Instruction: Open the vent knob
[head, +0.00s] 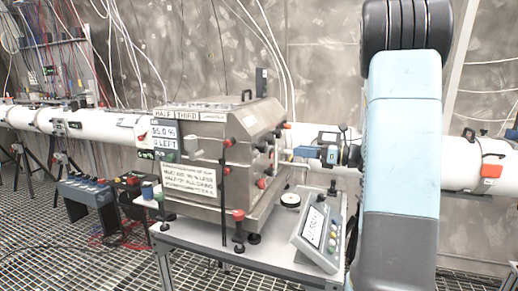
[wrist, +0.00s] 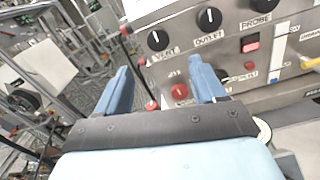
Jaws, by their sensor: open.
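The vent knob (wrist: 158,40) is a round black dial with a white pointer mark, above the label "VENT" on a steel panel in the wrist view. Its mark points roughly up in the picture. My gripper (wrist: 159,72) is open and empty, its two blue fingers spread in front of the panel. The knob shows in the gap between the fingertips, a little beyond them, apart from both. In the head view the steel box (head: 212,140) stands on a table; its panel face is turned right, towards my arm, and I cannot make out the vent knob there.
Beside the vent knob are the outlet knob (wrist: 209,18) and the probe knob (wrist: 260,4). A red knob (wrist: 180,91) sits below, between my fingers. A red switch (wrist: 250,44) is to the right. A tilted display box (head: 318,238) stands on the table (head: 205,241).

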